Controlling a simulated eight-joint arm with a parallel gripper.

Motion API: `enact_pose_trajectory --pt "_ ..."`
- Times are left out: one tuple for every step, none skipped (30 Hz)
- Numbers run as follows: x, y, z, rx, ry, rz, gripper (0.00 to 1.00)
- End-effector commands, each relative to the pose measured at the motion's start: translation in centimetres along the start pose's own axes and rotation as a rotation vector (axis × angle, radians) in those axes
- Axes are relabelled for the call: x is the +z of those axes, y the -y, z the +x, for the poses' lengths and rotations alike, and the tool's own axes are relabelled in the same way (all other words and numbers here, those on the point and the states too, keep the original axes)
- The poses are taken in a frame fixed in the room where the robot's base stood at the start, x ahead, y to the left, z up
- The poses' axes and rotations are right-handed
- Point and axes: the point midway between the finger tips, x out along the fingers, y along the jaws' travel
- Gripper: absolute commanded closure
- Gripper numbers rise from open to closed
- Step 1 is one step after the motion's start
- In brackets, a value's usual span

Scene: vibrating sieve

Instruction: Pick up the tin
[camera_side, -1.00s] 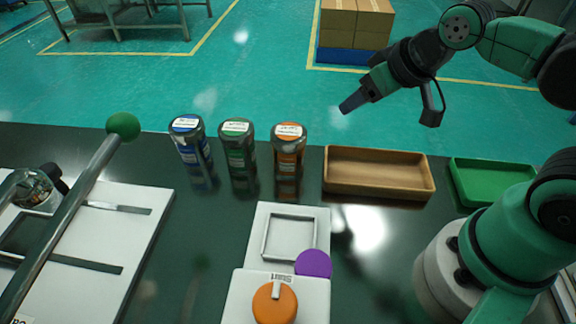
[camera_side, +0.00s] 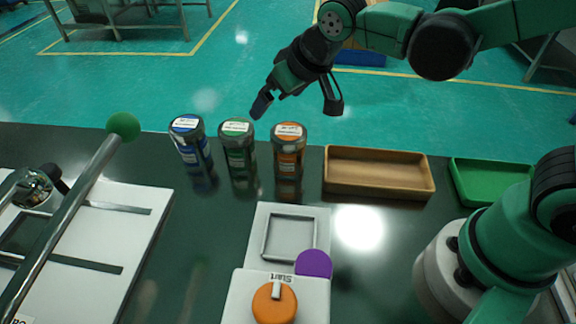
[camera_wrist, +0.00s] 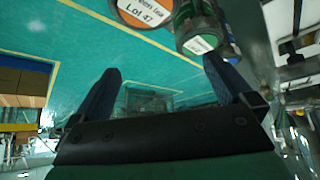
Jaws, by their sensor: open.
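Three dark, clear-sided tins stand upright in a row on the dark table: a blue-banded tin (camera_side: 191,143), a green-banded tin (camera_side: 238,145) and an orange-banded tin (camera_side: 289,147). Each has a white label on top. My gripper (camera_side: 262,104) is in the air above and behind the row, between the green and orange tins in the picture, touching none. In the wrist view my gripper (camera_wrist: 162,68) has its two fingers spread with nothing between them. The orange tin (camera_wrist: 145,12) and the green tin (camera_wrist: 197,30) show at the top edge there.
A wooden tray (camera_side: 378,174) and a green tray (camera_side: 488,181) stand empty to the right. In front is a white device (camera_side: 262,221) with a square frame, purple disc and orange knob (camera_side: 274,302). A metal lever with a green ball (camera_side: 123,126) rises at left over a white panel.

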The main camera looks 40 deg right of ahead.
Motion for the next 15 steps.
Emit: enact_pose_trajectory --pt "-0.6 1.3 1.2 -0.010 0.003 -0.017 0.00" --pt "-0.8 1.9 1.9 -0.014 0.005 -0.024 0.00" --pt "-0.9 2.7 2.6 -0.019 0.007 -0.031 0.00" --pt "-1.0 3.1 3.1 -0.022 0.008 -0.035 0.00" --pt "-1.1 3.6 3.6 -0.024 0.010 -0.040 0.00" --pt "-1.1 4.0 4.0 -0.026 0.011 -0.044 0.00" --pt "-1.2 4.3 4.3 -0.027 0.012 -0.046 0.00" --pt "-1.2 4.5 4.6 -0.029 0.012 -0.048 0.00" --pt "-1.2 4.8 4.8 -0.030 0.013 -0.051 0.00" --pt "-1.2 4.9 4.9 -0.030 0.013 -0.052 0.00" --pt "-1.2 4.9 5.1 -0.031 0.013 -0.052 0.00" --pt "-1.2 5.0 5.3 -0.031 0.014 -0.053 0.00" --pt "-1.2 5.0 5.4 -0.031 0.014 -0.053 0.00" --pt "-1.2 5.0 5.6 -0.031 0.014 -0.052 0.00" --pt "-1.2 5.0 5.9 -0.031 0.014 -0.052 0.00"
